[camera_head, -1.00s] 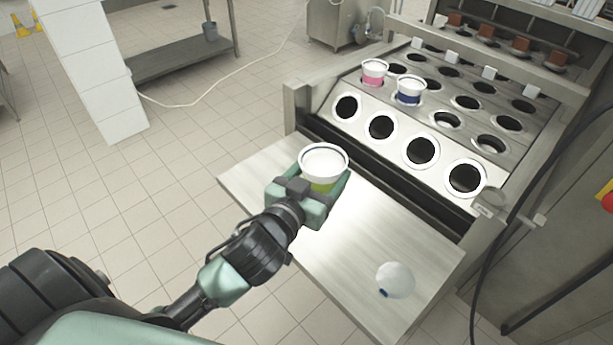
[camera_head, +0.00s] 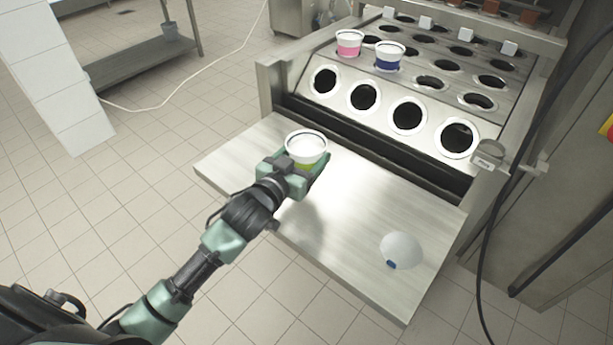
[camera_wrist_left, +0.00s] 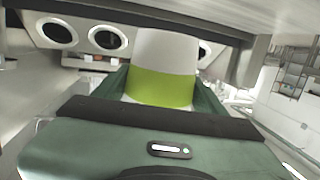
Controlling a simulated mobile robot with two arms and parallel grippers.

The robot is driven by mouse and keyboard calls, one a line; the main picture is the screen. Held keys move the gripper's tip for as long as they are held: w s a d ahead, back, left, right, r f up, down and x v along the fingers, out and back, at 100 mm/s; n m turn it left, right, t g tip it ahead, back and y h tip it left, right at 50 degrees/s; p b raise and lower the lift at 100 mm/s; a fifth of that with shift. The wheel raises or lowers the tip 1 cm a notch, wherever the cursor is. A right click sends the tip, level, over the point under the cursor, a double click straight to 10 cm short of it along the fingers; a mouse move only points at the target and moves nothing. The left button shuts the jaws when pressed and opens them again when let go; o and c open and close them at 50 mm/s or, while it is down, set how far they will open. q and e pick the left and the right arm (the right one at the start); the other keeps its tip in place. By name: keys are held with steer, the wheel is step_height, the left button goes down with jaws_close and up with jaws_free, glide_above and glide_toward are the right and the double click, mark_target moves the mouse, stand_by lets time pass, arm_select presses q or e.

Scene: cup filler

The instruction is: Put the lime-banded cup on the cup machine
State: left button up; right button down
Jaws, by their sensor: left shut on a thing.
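My left gripper (camera_head: 300,175) is shut on the lime-banded cup (camera_head: 306,143), a white cup with a lime band. It holds the cup upright above the metal shelf in front of the cup machine (camera_head: 318,48). The left wrist view shows the cup (camera_wrist_left: 163,60) and its lime band between the fingers. A pink-banded cup (camera_head: 348,45) and a blue-banded cup (camera_head: 388,57) sit in holes of the machine. The front row of white-ringed holes is empty. My right gripper is not in view.
A dark cable (camera_head: 487,225) hangs at the right. The machine's raised side walls flank the holes.

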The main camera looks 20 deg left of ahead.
arm_select(q)
steer(key=shift+f+b, duration=0.35)
steer(key=shift+f, duration=2.9)
steer(key=shift+f, duration=0.15)
steer(key=o, duration=1.8)
steer(key=shift+c, duration=0.2)
steer(key=v, duration=1.2)
